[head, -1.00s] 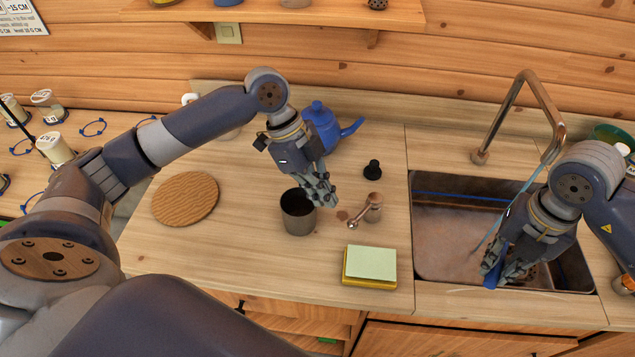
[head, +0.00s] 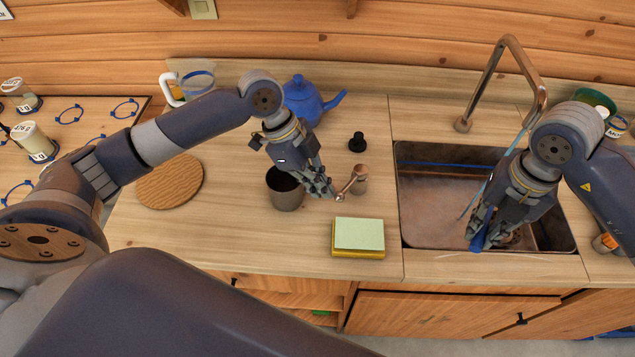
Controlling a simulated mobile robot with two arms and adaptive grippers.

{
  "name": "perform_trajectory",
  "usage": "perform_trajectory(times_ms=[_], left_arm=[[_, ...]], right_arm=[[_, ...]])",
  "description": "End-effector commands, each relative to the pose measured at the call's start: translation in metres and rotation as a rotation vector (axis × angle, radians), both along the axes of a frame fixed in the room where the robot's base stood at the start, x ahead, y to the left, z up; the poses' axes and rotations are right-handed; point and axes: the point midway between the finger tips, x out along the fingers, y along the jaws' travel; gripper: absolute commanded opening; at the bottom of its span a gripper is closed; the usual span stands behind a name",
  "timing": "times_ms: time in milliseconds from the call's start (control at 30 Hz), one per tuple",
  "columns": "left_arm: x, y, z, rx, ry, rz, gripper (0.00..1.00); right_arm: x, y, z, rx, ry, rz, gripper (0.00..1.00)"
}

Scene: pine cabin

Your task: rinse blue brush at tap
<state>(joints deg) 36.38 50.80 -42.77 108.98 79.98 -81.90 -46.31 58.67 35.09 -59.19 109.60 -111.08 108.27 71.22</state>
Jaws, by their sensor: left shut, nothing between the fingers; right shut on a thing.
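The tap (head: 513,50) is a bent copper-coloured pipe behind the sink (head: 425,210), and a thin bluish stream (head: 498,172) comes down from its spout. My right gripper (head: 482,236) is shut on the blue brush (head: 479,243) low over the sink's front part; the fingers hide most of the brush. I cannot tell whether the stream touches it. A copper lever with a ball end (head: 352,183) stands on a small round base left of the sink. My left gripper (head: 330,192) is shut and empty beside the lever's ball end; I cannot tell whether they touch.
A metal cup (head: 285,190) stands just left of my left gripper. A green-topped yellow sponge (head: 358,237) lies in front, and a black knob (head: 357,142) and blue teapot (head: 305,101) stand behind. A round wooden board (head: 170,182) lies at left.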

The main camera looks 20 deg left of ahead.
Motion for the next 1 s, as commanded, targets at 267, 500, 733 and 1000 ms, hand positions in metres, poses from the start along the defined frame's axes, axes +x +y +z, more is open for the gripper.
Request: perform_trajectory(times_ms=[267, 500, 733, 1000], left_arm=[[-0.003, -0.003, 0.000, 0.001, 0.002, 0.042, 0.00], [-0.007, -0.009, 0.000, 0.000, 0.000, 0.098, 0.00], [-0.013, -0.022, 0.000, -0.001, -0.001, 0.221, 0.00], [-0.019, -0.040, 0.001, -0.003, -0.001, 0.314, 0.00]], right_arm=[[0.000, 0.000, 0.000, 0.000, 0.000, 0.000, 0.00], [0.000, 0.000, 0.000, 0.000, 0.000, 0.000, 0.00], [0.000, 0.000, 0.000, 0.000, 0.000, 0.000, 0.00], [0.000, 0.000, 0.000, 0.000, 0.000, 0.000, 0.00]])
